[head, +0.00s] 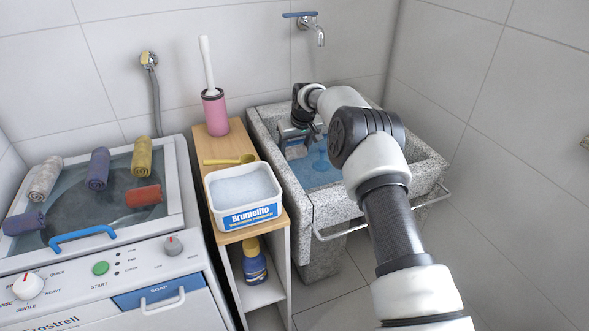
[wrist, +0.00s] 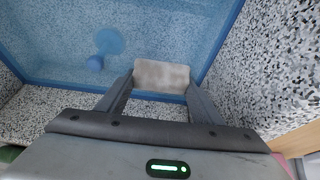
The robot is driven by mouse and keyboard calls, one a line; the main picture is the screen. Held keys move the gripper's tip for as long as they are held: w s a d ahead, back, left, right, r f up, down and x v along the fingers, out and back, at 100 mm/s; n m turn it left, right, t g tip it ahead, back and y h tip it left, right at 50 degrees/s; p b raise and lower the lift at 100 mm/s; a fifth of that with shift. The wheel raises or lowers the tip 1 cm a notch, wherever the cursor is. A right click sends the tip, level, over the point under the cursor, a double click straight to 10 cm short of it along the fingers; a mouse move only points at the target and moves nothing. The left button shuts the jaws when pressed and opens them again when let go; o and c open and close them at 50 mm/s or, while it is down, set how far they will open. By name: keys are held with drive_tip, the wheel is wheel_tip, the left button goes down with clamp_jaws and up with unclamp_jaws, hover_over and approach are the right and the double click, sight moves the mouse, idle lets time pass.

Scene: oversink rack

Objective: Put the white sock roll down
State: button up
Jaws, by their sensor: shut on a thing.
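My gripper (wrist: 162,82) is shut on the white sock roll (wrist: 161,74), which looks whitish grey and sits between the two fingertips in the wrist view. In the head view my gripper (head: 300,140) is over the left part of the speckled stone sink (head: 428,175), and the roll is hard to make out there. Below the roll is the blue-edged, water-filled basin (wrist: 215,45) of the sink. The roll appears near the basin's near edge. I cannot tell whether it touches the edge or the water.
A blue knob-like object (wrist: 95,63) shows in the basin. Left of the sink, a wooden-topped shelf (head: 220,148) carries a white Brumolito tub (head: 250,214), a yellow spoon (head: 232,160) and a pink brush holder (head: 215,112). Several coloured rolls lie on the washer lid (head: 118,222).

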wheel_tip(320, 180, down, 6)
drive_tip(key=shift+f+b, duration=0.15)
drive_tip(key=shift+b, duration=0.35)
drive_tip(key=shift+f, duration=0.1)
drive_tip(key=shift+f+b, duration=0.55)
drive_tip(key=shift+b, duration=0.1)
drive_tip(key=o, duration=1)
